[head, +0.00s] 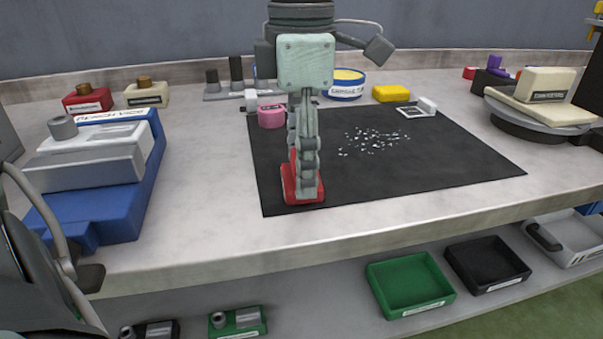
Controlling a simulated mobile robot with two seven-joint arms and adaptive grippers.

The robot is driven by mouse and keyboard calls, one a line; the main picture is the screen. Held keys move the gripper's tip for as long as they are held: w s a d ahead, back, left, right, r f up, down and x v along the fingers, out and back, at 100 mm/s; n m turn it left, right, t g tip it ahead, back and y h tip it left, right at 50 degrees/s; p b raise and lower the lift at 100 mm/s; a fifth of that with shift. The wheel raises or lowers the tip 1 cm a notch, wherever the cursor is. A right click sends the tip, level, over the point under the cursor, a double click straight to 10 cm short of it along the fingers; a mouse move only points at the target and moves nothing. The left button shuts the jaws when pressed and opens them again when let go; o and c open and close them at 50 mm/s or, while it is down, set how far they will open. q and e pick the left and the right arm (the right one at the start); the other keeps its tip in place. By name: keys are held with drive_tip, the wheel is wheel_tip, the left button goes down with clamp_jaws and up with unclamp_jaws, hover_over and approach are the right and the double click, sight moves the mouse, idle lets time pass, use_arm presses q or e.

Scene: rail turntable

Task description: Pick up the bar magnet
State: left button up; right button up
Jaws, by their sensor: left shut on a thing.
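My left gripper (304,186) points down over the front left part of the black mat (430,174). Its fingers are shut on a red block, which I take to be the bar magnet (289,184). The magnet's red ends show on both sides of the fingertips, and the fingers hide its middle. It is at or just above the mat near the front edge; I cannot tell whether it touches. My right gripper is not in view.
Small pale bits (372,140) lie scattered on the mat. A pink piece (271,116) and a white piece (427,106) stand at its back. A blue vice (90,205) is at left, a turntable (540,128) at right. Green (410,284) and black (487,265) trays sit below the bench edge.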

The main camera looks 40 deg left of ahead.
use_arm(q)
drive_tip(key=shift+r, duration=0.55)
drive_tip(key=r, duration=0.3)
drive_tip(key=shift+s+d+r, duration=0.1)
drive_tip(key=shift+s+r, duration=0.2)
drive_tip(key=shift+s, duration=0.1)
drive_tip(key=s+r, duration=0.2)
drive_tip(key=s, duration=0.1)
drive_tip(key=s+d+r, duration=0.1)
drive_tip(key=s+r, duration=0.1)
drive_tip(key=s, duration=0.2)
drive_tip(key=s+d+r, duration=0.1)
drive_tip(key=s+r, duration=0.1)
drive_tip(key=s, duration=0.1)
drive_tip(key=shift+s+d+r, duration=0.15)
drive_tip(key=shift+s, duration=0.15)
